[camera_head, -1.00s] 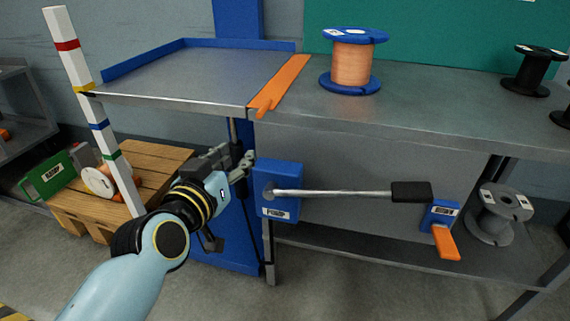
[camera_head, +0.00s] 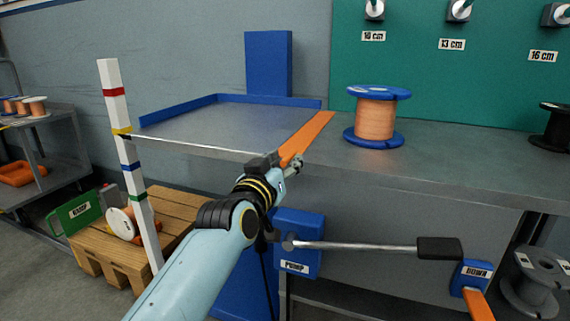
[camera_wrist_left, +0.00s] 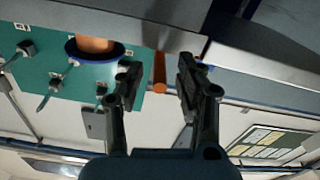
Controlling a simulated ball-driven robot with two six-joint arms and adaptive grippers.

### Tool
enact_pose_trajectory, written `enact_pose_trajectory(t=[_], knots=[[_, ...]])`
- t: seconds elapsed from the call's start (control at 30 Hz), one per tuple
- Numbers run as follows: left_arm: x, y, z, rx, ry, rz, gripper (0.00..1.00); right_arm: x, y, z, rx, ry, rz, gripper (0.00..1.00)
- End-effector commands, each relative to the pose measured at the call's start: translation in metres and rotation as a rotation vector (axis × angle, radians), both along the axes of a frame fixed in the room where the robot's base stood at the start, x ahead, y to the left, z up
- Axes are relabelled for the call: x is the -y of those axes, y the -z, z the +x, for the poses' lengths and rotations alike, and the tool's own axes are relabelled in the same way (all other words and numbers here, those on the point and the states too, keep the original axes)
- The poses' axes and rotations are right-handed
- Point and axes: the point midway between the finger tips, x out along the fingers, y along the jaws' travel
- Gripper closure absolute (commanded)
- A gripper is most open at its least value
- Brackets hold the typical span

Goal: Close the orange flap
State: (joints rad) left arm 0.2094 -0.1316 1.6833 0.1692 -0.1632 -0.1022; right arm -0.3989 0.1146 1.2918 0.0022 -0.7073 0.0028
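The orange flap (camera_head: 310,135) is a long narrow strip lying along the seam between the blue-rimmed platform and the grey bench. Its near end reaches the front edge and is partly hidden behind my left gripper (camera_head: 288,166) in the head view. In the left wrist view the flap's end (camera_wrist_left: 159,71) shows as a short orange piece at the edge, between the fingers in the picture. My left gripper (camera_wrist_left: 157,75) is open, its fingers apart, with nothing seen held. I cannot tell whether it touches the flap. My right gripper is not in view.
A copper wire spool (camera_head: 375,117) with blue flanges stands on the bench right of the flap. The blue-rimmed platform (camera_head: 215,125) is empty. Below are the pump box with its lever (camera_head: 360,246) and the DOWN pedal (camera_head: 474,278). A striped post (camera_head: 130,170) stands left.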

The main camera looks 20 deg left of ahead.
Motion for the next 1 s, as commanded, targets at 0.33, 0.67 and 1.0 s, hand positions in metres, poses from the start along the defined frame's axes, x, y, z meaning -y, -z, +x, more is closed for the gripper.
enact_pose_trajectory(t=[0.33, 0.67, 1.0], knots=[[0.0001, 0.0, 0.0059, 0.0, 0.0, 0.0, 0.64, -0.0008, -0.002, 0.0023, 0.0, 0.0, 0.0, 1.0], [0.0, 0.0001, 0.0056, -0.001, 0.0, 0.0, 1.0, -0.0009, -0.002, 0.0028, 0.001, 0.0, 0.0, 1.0], [-0.0002, -0.0022, 0.0055, -0.001, 0.0, -0.017, 1.0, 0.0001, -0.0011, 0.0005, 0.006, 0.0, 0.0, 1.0]])
